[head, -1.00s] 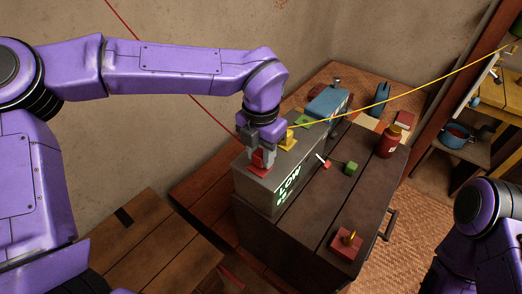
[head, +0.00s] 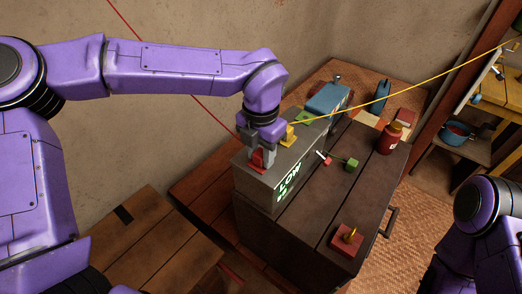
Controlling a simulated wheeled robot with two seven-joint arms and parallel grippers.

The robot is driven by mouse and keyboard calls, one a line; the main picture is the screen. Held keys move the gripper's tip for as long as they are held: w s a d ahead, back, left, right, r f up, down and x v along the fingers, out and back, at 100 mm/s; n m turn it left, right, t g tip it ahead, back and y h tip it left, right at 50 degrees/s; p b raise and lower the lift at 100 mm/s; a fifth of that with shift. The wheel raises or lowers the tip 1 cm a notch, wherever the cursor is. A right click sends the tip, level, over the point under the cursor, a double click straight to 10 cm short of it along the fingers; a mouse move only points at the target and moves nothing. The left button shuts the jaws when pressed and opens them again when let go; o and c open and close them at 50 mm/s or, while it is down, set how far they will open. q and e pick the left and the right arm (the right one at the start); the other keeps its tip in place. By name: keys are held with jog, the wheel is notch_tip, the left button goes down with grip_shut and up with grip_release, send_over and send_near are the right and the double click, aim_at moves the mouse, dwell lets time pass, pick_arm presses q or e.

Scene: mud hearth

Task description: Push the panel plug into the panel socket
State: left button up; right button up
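A grey box-shaped panel (head: 262,190) with a lit green "LOW" display stands on the dark chest. My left gripper (head: 260,157) points down over its near left end. Its fingers are around a red plug-like piece (head: 257,160), which I take to be the panel plug, at the box's top. The socket is hidden under the fingers, so I cannot tell how deep the plug sits. A yellow piece (head: 288,135) and a green piece (head: 303,118) stand farther along the top. My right arm is at the lower right; its gripper is out of view.
A red piece and green cube (head: 351,165), a red bottle (head: 391,138) and a red block with a yellow peg (head: 347,240) are on the chest (head: 310,205). A blue box (head: 328,99) stands behind. A yellow line (head: 430,81) and a red line (head: 150,60) cross the view.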

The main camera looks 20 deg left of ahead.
pick_arm(q)
jog(key=o, duration=0.5)
jog(key=shift+c, duration=0.2)
notch_tip(320, 180, up, 11)
jog(key=b, duration=0.1)
jog(key=shift+f, duration=0.2)
